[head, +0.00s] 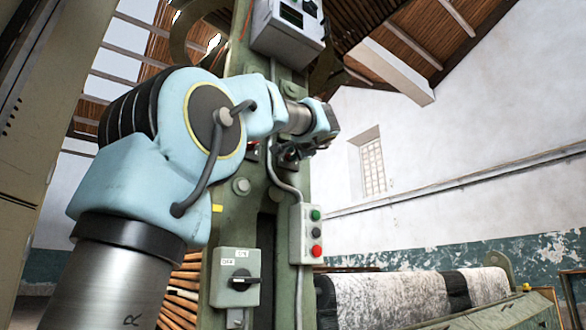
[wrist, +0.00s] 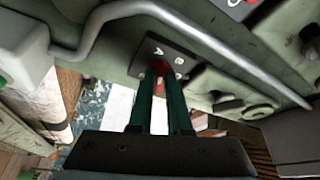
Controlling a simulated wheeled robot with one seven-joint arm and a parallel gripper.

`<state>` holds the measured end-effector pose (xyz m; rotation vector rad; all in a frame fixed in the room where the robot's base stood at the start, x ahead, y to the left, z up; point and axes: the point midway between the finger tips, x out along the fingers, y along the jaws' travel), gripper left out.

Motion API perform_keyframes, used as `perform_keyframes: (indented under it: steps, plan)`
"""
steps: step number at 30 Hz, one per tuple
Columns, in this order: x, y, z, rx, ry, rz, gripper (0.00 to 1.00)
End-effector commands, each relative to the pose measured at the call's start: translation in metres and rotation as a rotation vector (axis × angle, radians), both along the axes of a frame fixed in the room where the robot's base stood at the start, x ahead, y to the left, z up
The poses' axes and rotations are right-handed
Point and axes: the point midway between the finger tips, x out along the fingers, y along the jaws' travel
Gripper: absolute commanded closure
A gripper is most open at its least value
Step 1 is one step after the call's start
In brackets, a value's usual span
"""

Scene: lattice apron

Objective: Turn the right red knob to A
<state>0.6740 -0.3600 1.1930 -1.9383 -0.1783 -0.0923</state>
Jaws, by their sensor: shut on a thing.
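In the wrist view, a red knob (wrist: 161,68) sits on a dark label plate (wrist: 150,52) marked with white letters, of which A and another that looks like B show. My gripper (wrist: 160,72) has its two dark green fingers around this knob, shut on it. The fingers hide most of the knob, so I cannot tell which letter it points to. In the head view my gripper (head: 287,153) is up against the green machine column, and the held knob is hidden there.
A grey conduit (wrist: 185,35) bends across the panel close to my fingers. Part of another red knob (wrist: 234,2) shows at the wrist view's top edge. In the head view, a push-button box (head: 306,234) and a switch box (head: 235,277) sit lower on the column.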

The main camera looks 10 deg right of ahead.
Motion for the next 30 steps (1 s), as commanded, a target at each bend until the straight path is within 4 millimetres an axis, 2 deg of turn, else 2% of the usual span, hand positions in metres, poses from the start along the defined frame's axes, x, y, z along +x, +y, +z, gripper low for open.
perform_keyframes:
  steps: [1, 10, 25, 26, 30]
  plan:
    - [0.005, 0.0021, -0.0027, -0.016, -0.021, 0.004, 1.0]
    - [0.0051, 0.0019, 0.0013, -0.1, -0.062, 0.005, 1.0]
    - [0.0051, 0.0021, 0.0042, -0.116, -0.069, 0.004, 1.0]
    - [0.0051, 0.0021, 0.0042, -0.116, -0.069, 0.004, 0.8]
    - [0.0055, 0.0017, 0.0032, -0.115, -0.067, 0.005, 0.65]
